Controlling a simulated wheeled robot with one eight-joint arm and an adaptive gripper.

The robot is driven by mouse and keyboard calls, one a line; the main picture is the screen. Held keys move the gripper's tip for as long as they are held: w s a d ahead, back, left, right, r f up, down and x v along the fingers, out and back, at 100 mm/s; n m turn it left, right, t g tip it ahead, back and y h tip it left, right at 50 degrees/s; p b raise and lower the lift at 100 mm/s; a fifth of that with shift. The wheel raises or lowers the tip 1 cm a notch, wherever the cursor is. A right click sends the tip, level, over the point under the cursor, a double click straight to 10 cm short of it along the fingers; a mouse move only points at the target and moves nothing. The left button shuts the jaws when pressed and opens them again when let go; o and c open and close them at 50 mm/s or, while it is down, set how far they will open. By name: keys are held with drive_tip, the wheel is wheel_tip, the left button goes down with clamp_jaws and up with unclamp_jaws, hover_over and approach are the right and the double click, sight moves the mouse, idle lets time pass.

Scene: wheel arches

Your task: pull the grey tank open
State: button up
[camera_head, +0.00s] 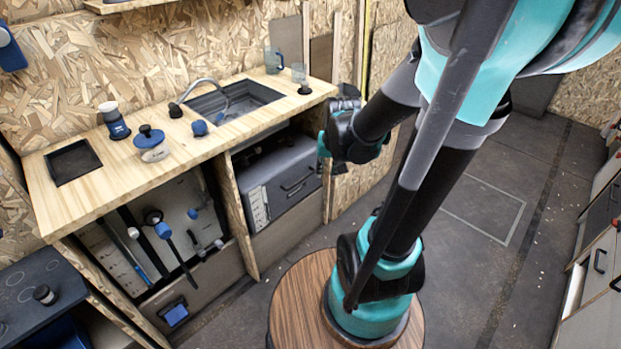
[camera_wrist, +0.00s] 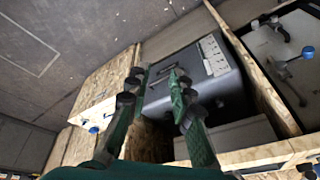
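The grey tank (camera_head: 283,176) sits under the wooden counter, in the right-hand bay beside the sink section. A dark handle (camera_head: 297,184) is on its front, and a pale labelled strip is at its left edge. In the wrist view the tank (camera_wrist: 210,95) lies ahead, with its light panel at the upper right. My gripper (camera_head: 323,152) is in front of the counter's right end, close to the tank's right side. In the wrist view its two green fingers (camera_wrist: 158,82) are spread apart with nothing held between them. The fingers partly cover the tank's front; contact cannot be told.
The wooden counter (camera_head: 88,198) holds a sink, a tap, jars and glasses. A wooden divider (camera_head: 237,205) stands left of the tank, and tools hang in the bay beyond it. A round wooden table top (camera_head: 290,305) is under my arm. The floor (camera_head: 475,270) at right is clear.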

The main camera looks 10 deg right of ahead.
drive_tip(key=w+m, duration=0.2)
drive_tip(key=w, duration=0.7)
drive_tip(key=m+g, duration=0.2)
drive_tip(key=m, duration=0.5)
hover_over(305, 178)
drive_tip(key=s+d, duration=0.2)
drive_tip(key=s, duration=0.1)
wheel_tip(305, 178, down, 13)
drive_tip(key=shift+y, duration=0.4)
drive_tip(key=w+f, duration=0.1)
drive_tip(key=f, duration=0.4)
drive_tip(key=w+a+f, duration=0.1)
drive_tip(key=f, duration=0.5)
drive_tip(key=w+a+f, duration=0.1)
drive_tip(key=f, duration=0.4)
drive_tip(key=shift+f, duration=0.3)
drive_tip(key=shift+c, duration=0.6)
clamp_jaws()
